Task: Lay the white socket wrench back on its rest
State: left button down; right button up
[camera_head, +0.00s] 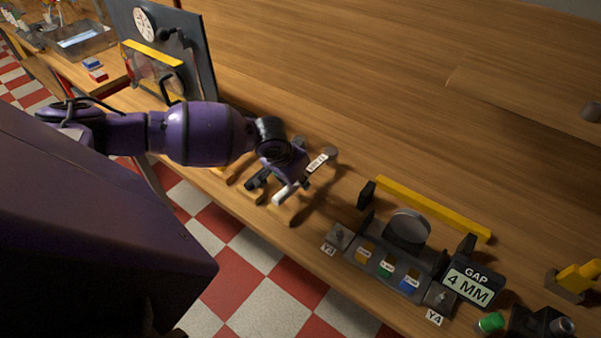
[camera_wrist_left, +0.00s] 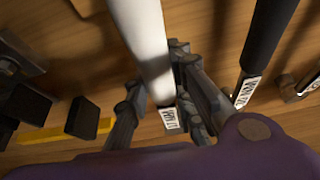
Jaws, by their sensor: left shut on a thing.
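The white socket wrench (camera_head: 291,189) is held in my left gripper (camera_head: 290,176) above the workbench, its white handle toward the front edge and its labelled shaft pointing up and right. In the left wrist view, the white handle (camera_wrist_left: 146,45) passes between the dark fingers of the left gripper (camera_wrist_left: 165,95), which are shut on it. A label shows near the fingers. I cannot pick out the wrench's rest with certainty; the gripper and arm hide part of the bench there. My right gripper is not in view.
A black-handled tool (camera_wrist_left: 268,35) lies close beside the wrench. A dark fixture (camera_head: 408,228) with colored labels, a yellow bar (camera_head: 432,208) and a "GAP 4 MM" display (camera_head: 470,288) stand to the right. A dark panel (camera_head: 178,45) stands behind the arm.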

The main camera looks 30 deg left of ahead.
pick_arm(q)
jog(key=shift+f, duration=0.2)
jog(key=shift+f, duration=0.45)
dwell(0.3)
jog(key=c, duration=1.4)
grip_release()
jog(key=shift+c, duration=0.2)
jog(key=shift+f, duration=0.1)
